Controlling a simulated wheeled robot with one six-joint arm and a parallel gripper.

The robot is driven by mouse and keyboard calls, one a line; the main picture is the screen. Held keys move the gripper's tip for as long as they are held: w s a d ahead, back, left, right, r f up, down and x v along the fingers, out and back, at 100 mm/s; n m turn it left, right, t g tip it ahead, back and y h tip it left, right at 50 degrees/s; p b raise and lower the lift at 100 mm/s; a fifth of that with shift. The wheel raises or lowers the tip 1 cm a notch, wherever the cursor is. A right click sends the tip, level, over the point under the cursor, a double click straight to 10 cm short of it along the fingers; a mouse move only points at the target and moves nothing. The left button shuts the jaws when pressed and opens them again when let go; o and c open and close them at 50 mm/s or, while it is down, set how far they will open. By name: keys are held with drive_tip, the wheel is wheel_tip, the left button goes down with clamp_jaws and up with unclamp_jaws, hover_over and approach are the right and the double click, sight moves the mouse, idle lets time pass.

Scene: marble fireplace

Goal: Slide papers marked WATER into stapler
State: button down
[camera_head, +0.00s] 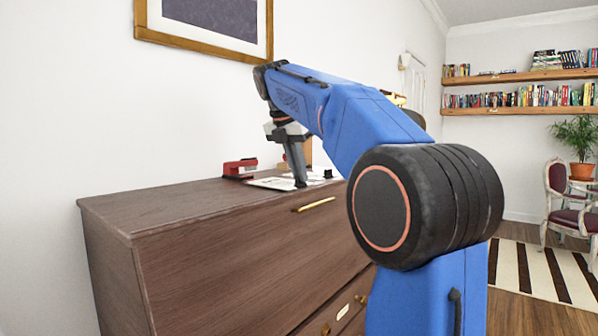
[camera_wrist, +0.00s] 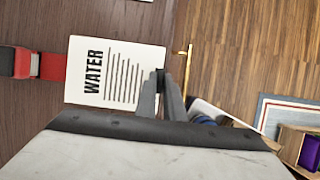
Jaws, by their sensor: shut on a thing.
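The papers marked WATER (camera_wrist: 118,62) lie flat at the dresser top in the wrist view; they also show as a white sheet in the head view (camera_head: 268,184). My gripper (camera_wrist: 161,76) points down and is shut on the papers at their right edge, in the wrist view. In the head view my gripper (camera_head: 300,184) is low at the dresser top. The red and black stapler (camera_wrist: 38,65) is left of the papers, its red end close to their left edge. Whether they touch is unclear. The stapler (camera_head: 240,168) stands behind the papers in the head view.
The brown dresser (camera_head: 160,208) has bare top to the left, and a brass handle (camera_head: 314,204) on its front. A small black object (camera_head: 328,173) stands right of my gripper. Another white sheet (camera_wrist: 143,1) shows at the wrist view's top edge. A framed picture (camera_head: 205,22) hangs above.

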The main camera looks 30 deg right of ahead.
drive_tip(key=shift+w+a, duration=0.3)
drive_tip(key=shift+w, duration=0.55)
drive_tip(key=shift+w+a, duration=0.3)
drive_tip(key=shift+w, duration=0.5)
drive_tip(key=shift+w+a, duration=0.3)
drive_tip(key=shift+w, duration=0.55)
idle(1.3)
drive_tip(key=shift+f, duration=0.2)
idle(0.7)
drive_tip(key=c, duration=1.8)
unclamp_jaws()
drive_tip(key=shift+o, duration=0.2)
wheel_tip(320, 180, up, 8)
drive_tip(key=shift+s, duration=0.1)
